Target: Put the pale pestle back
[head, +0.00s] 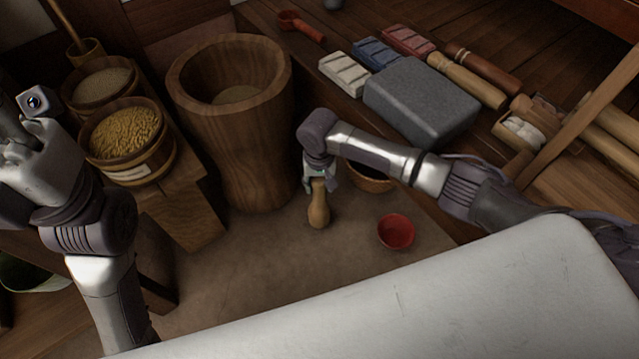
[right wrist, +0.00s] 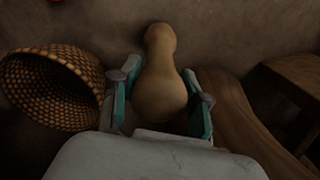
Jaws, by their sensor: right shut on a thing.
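The pale pestle (head: 319,210) is a tan, smooth wooden piece with a rounded end. It hangs roughly upright from my right gripper (head: 319,182), in front of the tall wooden mortar (head: 250,150). In the right wrist view the pestle (right wrist: 160,80) lies between both fingers of my right gripper (right wrist: 160,101), which is shut on it; its narrower knobbed end points away. The mortar stands upright, with pale meal inside. My left gripper (head: 35,165) is at the left edge near the grain tubs; its fingers do not show clearly.
A red bowl (head: 396,232) stands on the floor to the right, and a woven basket (head: 371,181) is partly behind my right arm. Tubs of grain (head: 124,130) stand on a bench at left. The shelf holds a grey stone block (head: 422,100), bars and wooden rollers (head: 467,80).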

